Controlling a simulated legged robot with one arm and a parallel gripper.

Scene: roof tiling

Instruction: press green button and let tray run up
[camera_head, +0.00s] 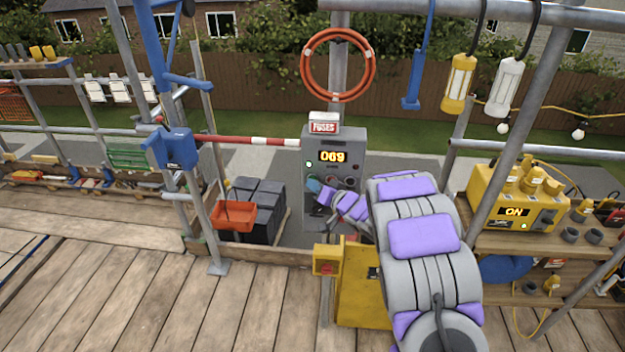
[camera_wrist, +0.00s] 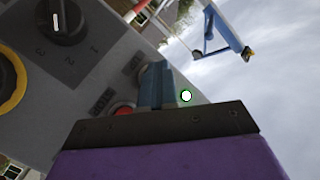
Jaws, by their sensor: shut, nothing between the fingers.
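The grey control box (camera_head: 345,150) stands behind the deck edge, with a lit "069" display and a small green-rimmed lamp. In the wrist view my blue-grey fingers (camera_wrist: 156,85) are together and empty, close to the panel. They hide part of it, and I cannot tell whether they touch it. A red button (camera_wrist: 124,110) shows beside them, and the lamp (camera_wrist: 186,96) to their right. An orange-red tray (camera_head: 235,215) sits low by the hoist rails, left of the box.
Black stacked blocks (camera_head: 262,205) stand between the tray and the box. A yellow cabinet (camera_head: 358,290) is below my arm. A workbench with a yellow charger (camera_head: 515,205) is at right. Scaffold poles frame the area. The plank deck (camera_head: 130,300) at front left is clear.

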